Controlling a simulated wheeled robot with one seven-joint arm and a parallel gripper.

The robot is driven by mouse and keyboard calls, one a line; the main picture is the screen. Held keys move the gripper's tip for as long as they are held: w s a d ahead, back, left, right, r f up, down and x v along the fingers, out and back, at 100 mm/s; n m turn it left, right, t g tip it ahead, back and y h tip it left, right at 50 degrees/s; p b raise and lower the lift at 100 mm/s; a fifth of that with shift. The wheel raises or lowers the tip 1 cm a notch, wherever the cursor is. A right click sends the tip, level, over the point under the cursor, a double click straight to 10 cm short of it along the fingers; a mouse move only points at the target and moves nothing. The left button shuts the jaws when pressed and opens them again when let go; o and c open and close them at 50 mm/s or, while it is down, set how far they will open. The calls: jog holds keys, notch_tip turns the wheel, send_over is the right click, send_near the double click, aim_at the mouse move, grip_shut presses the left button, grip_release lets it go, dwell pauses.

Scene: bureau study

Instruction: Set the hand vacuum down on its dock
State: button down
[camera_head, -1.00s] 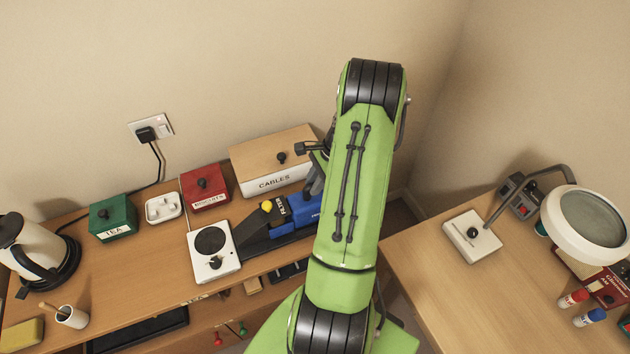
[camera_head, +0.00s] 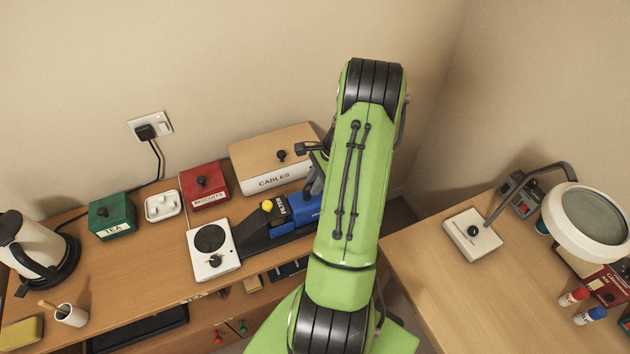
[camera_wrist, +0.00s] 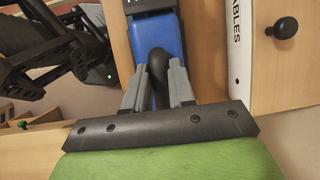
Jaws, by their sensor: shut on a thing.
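The hand vacuum, blue with a black front and a yellow button (camera_head: 267,205), sits at the right end of the desk in the head view, partly hidden by my arm. Its blue body (camera_head: 306,211) lies over a dark base that looks like the dock (camera_head: 258,243); I cannot tell whether it is fully seated. In the wrist view the blue body (camera_wrist: 158,38) and black handle (camera_wrist: 157,75) show. My gripper (camera_wrist: 157,80) is shut on the handle, one grey finger on each side. The fingertips are mostly hidden in the head view.
The CABLES box (camera_head: 270,160) stands behind the vacuum. A white hotplate (camera_head: 212,250) is close to its left. A red box (camera_head: 204,185), a green TEA box (camera_head: 112,216) and a kettle (camera_head: 32,255) stand further left. A second desk (camera_head: 430,262) with a magnifier lamp (camera_head: 588,220) is at right.

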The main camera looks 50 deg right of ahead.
jog(key=shift+f, duration=0.3)
dwell(0.5)
jog(key=shift+c, duration=2.4)
grip_release()
notch_tip(320, 180, up, 8)
jog(key=p, duration=0.6)
jog(key=shift+f, duration=0.2)
